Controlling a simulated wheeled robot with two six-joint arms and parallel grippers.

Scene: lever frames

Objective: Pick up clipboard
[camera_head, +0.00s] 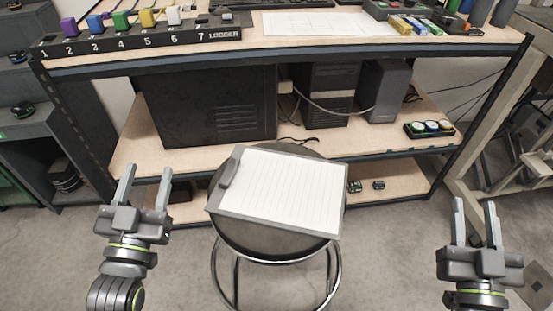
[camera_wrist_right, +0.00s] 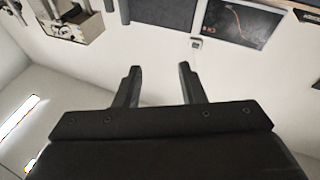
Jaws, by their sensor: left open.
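The clipboard (camera_head: 279,191) lies flat on a round dark stool (camera_head: 262,247) in the middle of the head view. It is grey, with lined white paper and a dark clip at its left end. Its right corner reaches past the seat's edge. My left gripper (camera_head: 145,187) is open and empty, to the left of the stool and apart from the clipboard. My right gripper (camera_head: 474,222) is open and empty, well to the right of the stool. In the right wrist view its two fingers (camera_wrist_right: 158,85) stand apart with nothing between them.
A workbench (camera_head: 400,51) stands behind the stool, with numbered colored plugs on a black LOGGER strip (camera_head: 140,41) and a paper sheet (camera_head: 312,23) on top. Its lower shelf holds a large black case (camera_head: 212,105) and computer towers (camera_head: 330,95). Carpet is clear on both sides of the stool.

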